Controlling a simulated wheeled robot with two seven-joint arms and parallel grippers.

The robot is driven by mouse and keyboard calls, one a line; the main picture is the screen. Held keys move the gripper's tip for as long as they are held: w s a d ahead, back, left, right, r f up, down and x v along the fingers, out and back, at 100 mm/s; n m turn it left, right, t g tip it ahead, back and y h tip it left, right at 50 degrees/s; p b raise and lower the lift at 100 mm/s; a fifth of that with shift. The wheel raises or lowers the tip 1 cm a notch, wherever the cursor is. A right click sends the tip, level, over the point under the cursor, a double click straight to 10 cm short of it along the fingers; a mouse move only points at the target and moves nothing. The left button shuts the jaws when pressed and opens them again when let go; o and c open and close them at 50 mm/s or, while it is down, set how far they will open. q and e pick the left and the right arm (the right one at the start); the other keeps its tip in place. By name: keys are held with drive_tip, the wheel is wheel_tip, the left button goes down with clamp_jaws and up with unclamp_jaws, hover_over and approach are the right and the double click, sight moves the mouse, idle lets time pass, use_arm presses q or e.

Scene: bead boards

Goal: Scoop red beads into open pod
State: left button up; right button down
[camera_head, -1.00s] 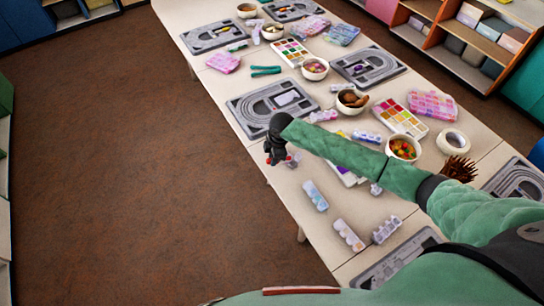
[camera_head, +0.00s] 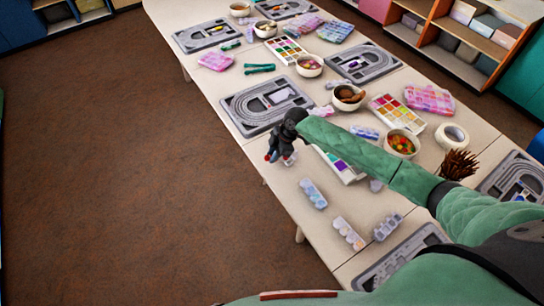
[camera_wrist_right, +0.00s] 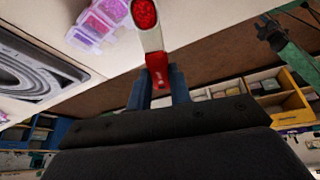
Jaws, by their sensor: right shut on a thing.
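My right gripper (camera_head: 280,158) is shut on a small scoop near the table's left edge in the head view. In the right wrist view its fingers (camera_wrist_right: 160,90) grip the scoop's red and white handle (camera_wrist_right: 155,45). Red beads (camera_wrist_right: 145,14) fill the scoop's bowl. A translucent pod strip (camera_wrist_right: 98,24) with pink and purple contents is left of the scoop there. Pod strips (camera_head: 313,193), (camera_head: 348,233) and (camera_head: 387,227) lie on the near table; I cannot tell which is open. My left gripper (camera_wrist_right: 272,34) shows small and dark; its jaws are unclear.
A grey bead board (camera_head: 268,102) lies beyond the gripper. Bowls (camera_head: 402,143) and (camera_head: 348,97), a palette (camera_head: 397,113), a tape roll (camera_head: 452,135) and a brown bristly thing (camera_head: 458,164) crowd the table's right side. Open floor (camera_head: 110,170) is at left.

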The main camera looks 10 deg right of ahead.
drive_tip(key=shift+d+r+y, duration=0.1)
drive_tip(key=shift+d+y, duration=0.05)
drive_tip(key=shift+y, duration=0.25)
use_arm(q)
drive_tip(key=shift+w+f+b, duration=0.1)
drive_tip(key=shift+w+b, duration=0.35)
drive_tip(key=shift+w, duration=0.3)
use_arm(e)
drive_tip(key=shift+d+r, duration=0.1)
drive_tip(key=shift+r, duration=0.05)
use_arm(q)
drive_tip(key=shift+w+d, duration=0.1)
drive_tip(key=shift+w, duration=0.05)
use_arm(e)
drive_tip(key=shift+d+r+y, duration=0.1)
drive_tip(key=shift+r+y, duration=0.05)
drive_tip(key=shift+y, duration=0.25)
